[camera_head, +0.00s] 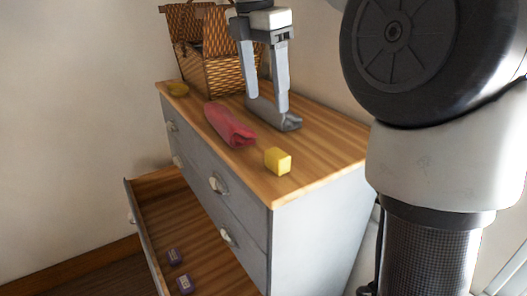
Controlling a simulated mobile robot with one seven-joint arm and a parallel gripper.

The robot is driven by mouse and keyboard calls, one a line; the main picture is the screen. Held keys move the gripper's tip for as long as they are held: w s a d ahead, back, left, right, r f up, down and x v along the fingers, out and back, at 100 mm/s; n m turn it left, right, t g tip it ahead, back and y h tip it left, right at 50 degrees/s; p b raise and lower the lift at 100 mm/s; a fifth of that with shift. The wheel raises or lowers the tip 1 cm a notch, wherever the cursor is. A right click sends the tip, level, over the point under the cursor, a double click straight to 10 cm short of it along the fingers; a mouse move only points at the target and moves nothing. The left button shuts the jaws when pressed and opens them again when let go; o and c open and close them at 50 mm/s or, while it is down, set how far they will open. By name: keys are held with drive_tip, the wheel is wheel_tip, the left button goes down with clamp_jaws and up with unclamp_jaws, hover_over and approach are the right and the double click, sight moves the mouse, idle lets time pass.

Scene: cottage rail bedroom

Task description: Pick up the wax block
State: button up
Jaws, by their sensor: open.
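A small yellow block (278,160), which looks like the wax block, sits on the wooden top of the grey dresser (325,143) near its front edge. My gripper (267,104) points down over the dresser top, behind the block and slightly left of it in the picture. Its fingers are apart, and the block is outside them. A dark grey shape (289,122) shows low at the fingertips; I cannot tell if it is a separate object. The block is in full view.
A red folded cloth-like item (229,126) lies left of the block.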

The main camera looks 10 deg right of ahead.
drive_tip(key=b, duration=0.2)
hover_over(278, 153)
drive_tip(key=a, duration=0.2)
drive_tip(key=f, duration=1)
drive_tip(key=shift+s+d+f, duration=0.15)
drive_tip(key=shift+d+f, duration=0.05)
drive_tip(key=shift+d, duration=0.05)
drive_tip(key=shift+d+f, duration=0.25)
drive_tip(key=shift+f, duration=0.6)
drive_tip(key=shift+d+f, duration=0.2)
drive_tip(key=shift+f, duration=0.7)
drive_tip(key=shift+d+f, duration=0.25)
drive_tip(key=shift+f, duration=0.6)
drive_tip(key=shift+c, duration=0.5)
drive_tip(key=c, duration=1.1)
